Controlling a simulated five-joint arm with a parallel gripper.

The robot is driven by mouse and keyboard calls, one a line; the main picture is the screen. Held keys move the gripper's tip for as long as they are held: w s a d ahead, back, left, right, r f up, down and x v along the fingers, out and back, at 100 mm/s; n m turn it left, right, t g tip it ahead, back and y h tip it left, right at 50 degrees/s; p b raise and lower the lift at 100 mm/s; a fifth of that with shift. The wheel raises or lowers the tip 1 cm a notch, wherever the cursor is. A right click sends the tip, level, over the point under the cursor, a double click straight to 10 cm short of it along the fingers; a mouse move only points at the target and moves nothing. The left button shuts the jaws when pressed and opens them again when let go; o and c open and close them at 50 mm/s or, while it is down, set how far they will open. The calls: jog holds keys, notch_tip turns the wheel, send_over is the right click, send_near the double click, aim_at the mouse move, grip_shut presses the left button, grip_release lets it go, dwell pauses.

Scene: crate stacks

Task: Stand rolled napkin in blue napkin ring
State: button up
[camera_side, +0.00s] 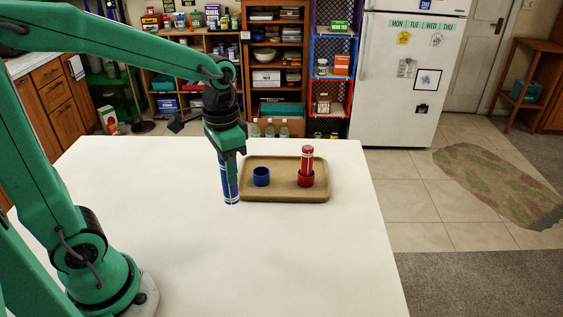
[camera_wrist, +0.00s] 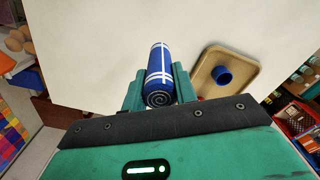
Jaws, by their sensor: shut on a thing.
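A blue rolled napkin with white stripes (camera_side: 231,188) is held upright in my gripper (camera_side: 230,160), just left of the tray in the side view. In the wrist view the napkin (camera_wrist: 159,70) sits between the two green fingers of my gripper (camera_wrist: 160,88), its spiral end towards the camera. The side view does not show clearly whether its lower end touches the table. The blue napkin ring (camera_side: 261,177) stands empty on the left part of the tray. It also shows in the wrist view (camera_wrist: 222,75). A red ring (camera_side: 306,180) on the right holds an upright red rolled napkin (camera_side: 307,160).
The tan tray (camera_side: 285,197) has a low raised rim and lies on the white table (camera_side: 200,260). The table is clear in front of the tray and to its left. Shelves and a fridge (camera_side: 405,80) stand beyond the table.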

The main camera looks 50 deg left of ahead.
jog(key=w+a+f, duration=0.1)
jog(key=w+a, duration=0.4)
jog(key=w, duration=0.4)
jog(key=w+a+f, duration=0.1)
jog(key=w+a, duration=0.5)
jog(key=w, duration=0.3)
jog(key=shift+a, duration=0.3)
jog(key=shift+s+f, duration=0.1)
jog(key=shift+f, duration=0.15)
notch_tip(320, 180, down, 7)
jog(key=shift+f, duration=0.2)
dwell(0.5)
jog(key=shift+f, duration=0.65)
dwell(0.7)
jog(key=o, duration=1)
jog(key=shift+o, duration=0.2)
jog(key=shift+r, duration=0.25)
notch_tip(320, 180, up, 8)
jog(key=shift+r, duration=0.25)
dwell(1.3)
